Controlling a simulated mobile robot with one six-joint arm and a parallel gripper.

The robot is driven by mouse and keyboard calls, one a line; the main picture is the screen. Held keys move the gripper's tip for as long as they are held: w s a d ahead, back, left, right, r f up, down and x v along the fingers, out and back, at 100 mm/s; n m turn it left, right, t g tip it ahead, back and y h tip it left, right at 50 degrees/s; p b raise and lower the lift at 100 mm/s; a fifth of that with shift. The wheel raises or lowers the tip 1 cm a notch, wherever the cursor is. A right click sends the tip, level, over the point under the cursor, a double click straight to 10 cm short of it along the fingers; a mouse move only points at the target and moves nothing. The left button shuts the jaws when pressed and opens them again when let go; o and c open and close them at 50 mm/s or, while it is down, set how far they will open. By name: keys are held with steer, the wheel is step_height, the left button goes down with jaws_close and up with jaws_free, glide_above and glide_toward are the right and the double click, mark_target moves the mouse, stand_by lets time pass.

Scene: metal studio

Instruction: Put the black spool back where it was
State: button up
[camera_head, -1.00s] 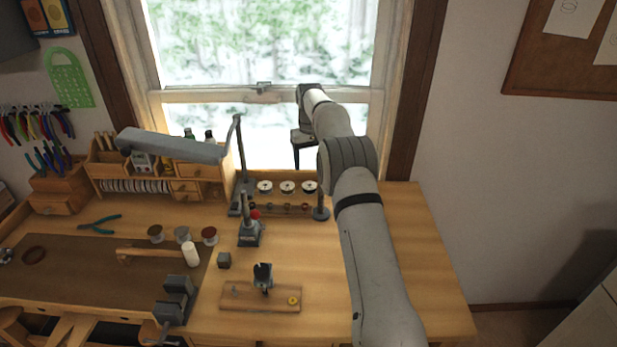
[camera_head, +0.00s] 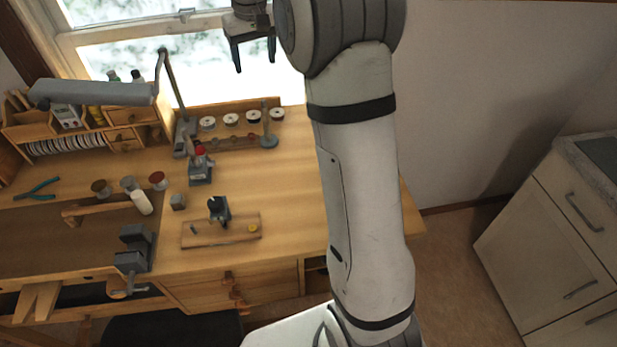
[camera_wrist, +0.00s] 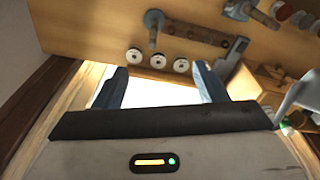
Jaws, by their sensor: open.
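My gripper (camera_head: 254,54) is open and empty, pointing down in front of the window, above and behind the bench's back edge. In the wrist view its two fingers (camera_wrist: 165,78) stand wide apart with nothing between them. Several white-flanged spools with dark centres, such as this one (camera_head: 231,119), sit in a row on the wooden rack at the back of the bench. Three of them show in the wrist view (camera_wrist: 158,61), beyond the fingertips.
A grey post (camera_head: 268,125) stands by the rack. A desk lamp (camera_head: 95,92) reaches over the left side. The bench's right part is clear.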

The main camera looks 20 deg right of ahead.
steer(key=s+r+t, duration=0.1)
steer(key=s, duration=1.8)
steer(key=s+f, duration=0.3)
steer(key=s, duration=0.4)
steer(key=s+f+m+t, duration=0.1)
steer(key=s+f, duration=0.2)
steer(key=s, duration=0.5)
steer(key=shift+a+f, duration=0.25)
steer(key=shift+f, duration=0.1)
steer(key=shift+s, duration=0.1)
